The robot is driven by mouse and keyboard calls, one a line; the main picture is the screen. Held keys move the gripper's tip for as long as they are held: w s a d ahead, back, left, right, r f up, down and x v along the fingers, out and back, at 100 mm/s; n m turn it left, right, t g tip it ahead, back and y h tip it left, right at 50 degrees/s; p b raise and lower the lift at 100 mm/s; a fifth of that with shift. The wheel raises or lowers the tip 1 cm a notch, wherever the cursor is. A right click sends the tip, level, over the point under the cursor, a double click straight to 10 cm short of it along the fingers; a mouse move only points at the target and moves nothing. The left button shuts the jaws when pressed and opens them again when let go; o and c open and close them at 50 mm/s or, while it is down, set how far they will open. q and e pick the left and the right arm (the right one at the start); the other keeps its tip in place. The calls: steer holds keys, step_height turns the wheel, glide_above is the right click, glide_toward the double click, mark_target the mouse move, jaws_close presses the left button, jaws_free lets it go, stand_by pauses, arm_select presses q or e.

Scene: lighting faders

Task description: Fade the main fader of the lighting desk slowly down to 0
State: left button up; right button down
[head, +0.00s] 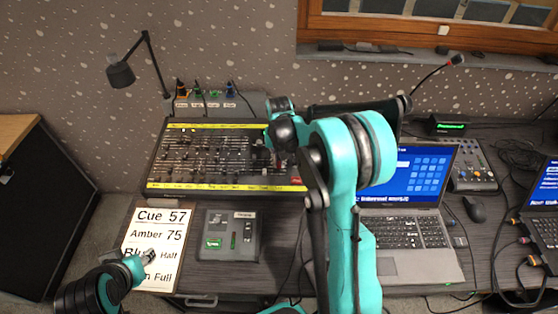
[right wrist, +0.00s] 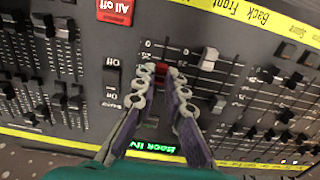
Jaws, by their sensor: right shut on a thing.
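The lighting desk (head: 160,168) is a dark panel with yellow label strips and rows of faders. The right wrist view shows its panel (right wrist: 85,112) close up. My right gripper (right wrist: 160,74) is shut on a red fader cap (right wrist: 161,69), near one end of a slot with a printed scale. The fingers hide most of the cap and part of the slot.
A white-capped fader (right wrist: 208,58) stands close beside my right fingers. A red All off button (right wrist: 115,10) and a green-lit display (right wrist: 152,146) are nearby. A laptop (head: 412,257) stands right of the desk, and a small control box (head: 230,235) in front.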

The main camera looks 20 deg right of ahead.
mark_target(279, 174)
steer(key=shift+s+a+f, duration=0.1)
steer(key=shift+s+a, duration=0.25)
steer(key=shift+s, duration=0.35)
steer(key=shift+s+a, duration=0.3)
steer(key=shift+s, duration=0.4)
stand_by(3.7)
steer(key=c, duration=1.8)
jaws_free()
steer(key=shift+c, duration=0.2)
step_height(279, 174, up, 6)
steer(key=p, duration=0.4)
